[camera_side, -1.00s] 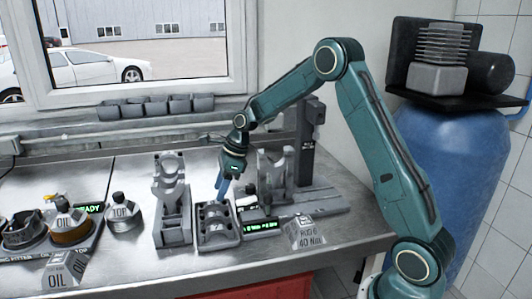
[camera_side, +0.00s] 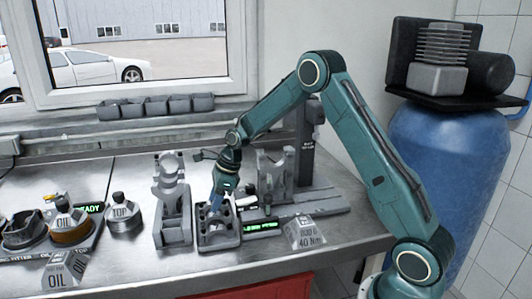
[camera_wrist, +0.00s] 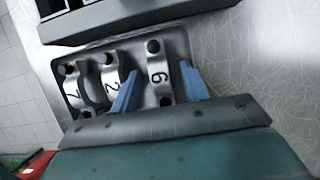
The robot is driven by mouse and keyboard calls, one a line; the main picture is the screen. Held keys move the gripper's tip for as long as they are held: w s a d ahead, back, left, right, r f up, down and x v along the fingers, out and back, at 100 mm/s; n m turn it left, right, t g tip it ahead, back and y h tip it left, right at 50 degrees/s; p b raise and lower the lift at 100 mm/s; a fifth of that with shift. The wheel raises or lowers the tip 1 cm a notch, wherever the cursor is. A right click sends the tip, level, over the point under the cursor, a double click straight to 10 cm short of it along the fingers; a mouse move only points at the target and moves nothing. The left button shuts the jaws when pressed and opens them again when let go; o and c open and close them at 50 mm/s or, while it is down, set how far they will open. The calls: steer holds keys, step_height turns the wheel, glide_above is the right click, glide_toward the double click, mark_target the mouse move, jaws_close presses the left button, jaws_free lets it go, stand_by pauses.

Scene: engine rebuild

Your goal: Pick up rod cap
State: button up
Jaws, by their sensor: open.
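The grey cap tray (camera_side: 222,242) stands on the bench below my gripper (camera_side: 217,200) in the side view. In the wrist view the tray (camera_wrist: 178,37) holds three curved metal rod caps with dark bolts. The nearest cap (camera_wrist: 158,76), marked with what looks like a 6 or 9, lies between the two blue fingers of my gripper (camera_wrist: 159,70). The fingers are open, one on each side of it, with a gap at the right. Another cap (camera_wrist: 110,82) marked 2 is left of the left finger, and a third cap (camera_wrist: 72,92) is at the far left.
A metal stand (camera_side: 172,205) is close left of the tray. A green-lit display (camera_side: 261,227), a torque sign (camera_side: 306,234) and a press-like fixture (camera_side: 305,165) are at the right. Oil cans and trays (camera_side: 68,222) stand at the left.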

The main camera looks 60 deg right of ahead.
jaws_close()
stand_by(0.3)
step_height(320, 180, up, 10)
stand_by(0.7)
stand_by(0.3)
steer(key=shift+r, duration=0.1)
steer(key=s+d+r, duration=1.2)
steer(key=s+r, duration=0.2)
steer(key=shift+r, duration=0.25)
